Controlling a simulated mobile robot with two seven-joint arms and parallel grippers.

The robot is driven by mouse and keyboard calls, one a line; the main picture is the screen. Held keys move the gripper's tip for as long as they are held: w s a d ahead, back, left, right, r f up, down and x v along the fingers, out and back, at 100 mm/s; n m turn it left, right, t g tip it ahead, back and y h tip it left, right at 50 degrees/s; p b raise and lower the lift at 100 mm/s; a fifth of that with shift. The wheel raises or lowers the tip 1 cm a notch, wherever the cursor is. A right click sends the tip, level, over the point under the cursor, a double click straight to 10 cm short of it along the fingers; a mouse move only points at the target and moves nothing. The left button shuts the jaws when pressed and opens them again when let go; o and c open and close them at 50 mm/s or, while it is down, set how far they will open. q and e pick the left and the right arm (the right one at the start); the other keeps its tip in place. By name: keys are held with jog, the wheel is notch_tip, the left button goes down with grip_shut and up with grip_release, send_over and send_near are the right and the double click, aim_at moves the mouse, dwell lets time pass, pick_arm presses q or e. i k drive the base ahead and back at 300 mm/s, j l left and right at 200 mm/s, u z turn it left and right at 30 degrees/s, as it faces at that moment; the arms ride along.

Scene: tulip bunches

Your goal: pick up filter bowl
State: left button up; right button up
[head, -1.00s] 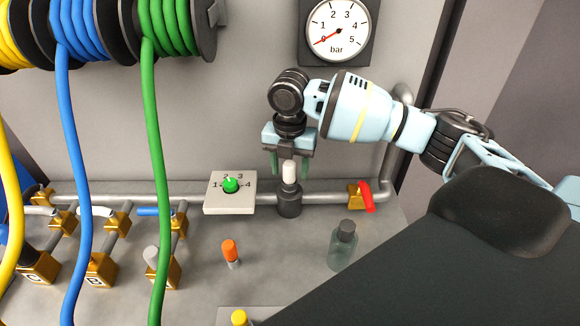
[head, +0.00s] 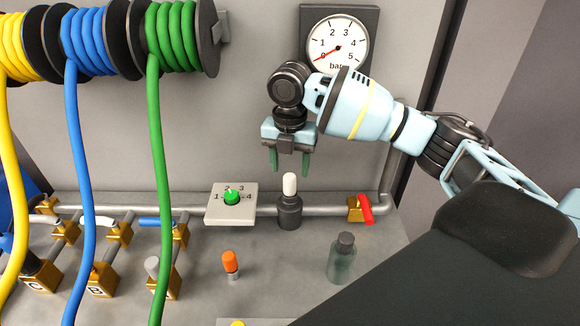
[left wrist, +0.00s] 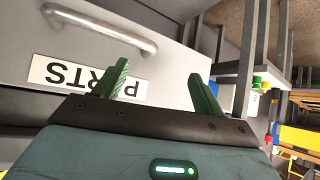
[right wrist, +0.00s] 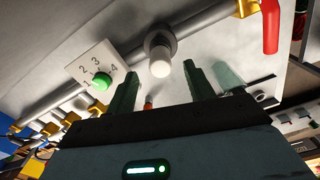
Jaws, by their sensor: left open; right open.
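A translucent grey-green bowl with a dark cap (head: 341,264), which looks like the filter bowl, stands upright on the grey bench. What appears to be the same bowl shows in the right wrist view (right wrist: 226,76), partly behind a finger. My right gripper (head: 290,163) is open and empty, pointing down just above the white filter element (head: 289,184) on its dark holder (head: 289,211) at the pipe. It is up and left of the bowl in the head view. My left gripper (left wrist: 158,72) is open and empty, facing a grey panel with a PARTS label (left wrist: 86,76).
A red-handled valve (head: 364,208) is on the pipe behind the bowl. A green selector knob (head: 232,197) and an orange-topped piece (head: 231,263) are to the left. Blue (head: 78,200), green and yellow hoses hang further left. The pressure gauge (head: 337,46) is above.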

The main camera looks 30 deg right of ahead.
aim_at(343, 253)
jog(key=k+j, duration=1.2)
jog(key=k, duration=0.1)
